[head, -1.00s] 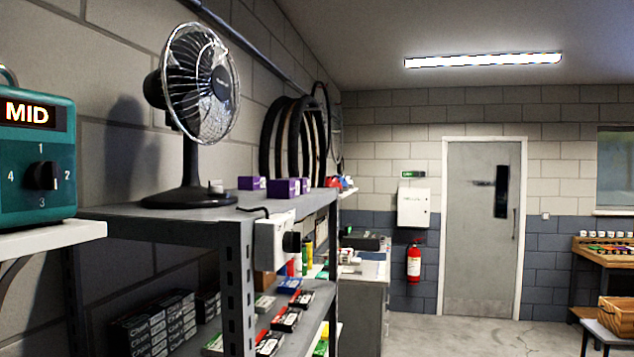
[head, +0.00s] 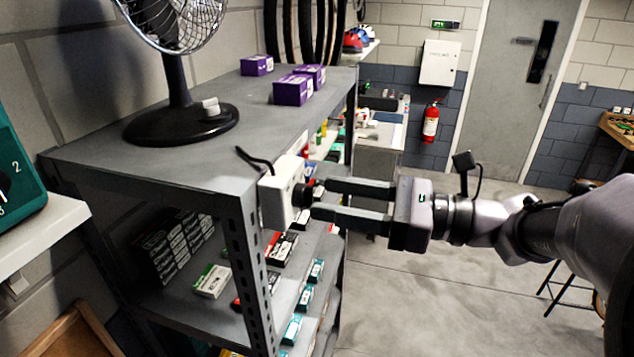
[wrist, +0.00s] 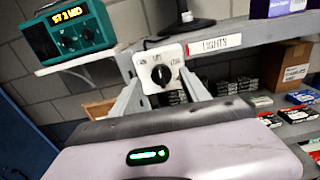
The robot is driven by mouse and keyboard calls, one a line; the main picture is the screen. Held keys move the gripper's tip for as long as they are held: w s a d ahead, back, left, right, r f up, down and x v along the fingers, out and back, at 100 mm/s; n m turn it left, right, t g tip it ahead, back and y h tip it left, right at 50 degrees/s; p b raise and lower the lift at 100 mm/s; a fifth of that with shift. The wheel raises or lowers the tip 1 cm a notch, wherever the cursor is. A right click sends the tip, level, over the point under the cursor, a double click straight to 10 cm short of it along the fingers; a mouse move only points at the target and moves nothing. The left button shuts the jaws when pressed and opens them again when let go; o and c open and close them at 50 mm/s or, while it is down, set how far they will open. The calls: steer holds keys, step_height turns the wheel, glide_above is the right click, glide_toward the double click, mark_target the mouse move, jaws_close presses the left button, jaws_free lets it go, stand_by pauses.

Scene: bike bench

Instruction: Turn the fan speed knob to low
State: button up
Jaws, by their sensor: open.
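A white control box (head: 276,203) with a black knob (head: 302,195) is fixed to the front corner post of the grey shelf. The wrist view shows the box's white face (wrist: 174,50) and the round black knob (wrist: 162,75) head-on, with small markings above it too blurred to read surely. My gripper (head: 317,199) is open, its two fingers level with the knob, one to each side of it; I cannot tell whether they touch it. A black desk fan (head: 170,125) stands on the top shelf, with a small grey knob (head: 211,106) on its base.
The grey shelf (head: 200,160) holds purple boxes (head: 293,90) on top and small cartons below. A teal unit (wrist: 68,32) with a lit display sits on a white wall shelf (head: 40,230) at left. The floor (head: 400,300) right of the shelf looks clear.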

mark_target(313, 194)
steer(key=shift+x, duration=1.5)
jaws_close()
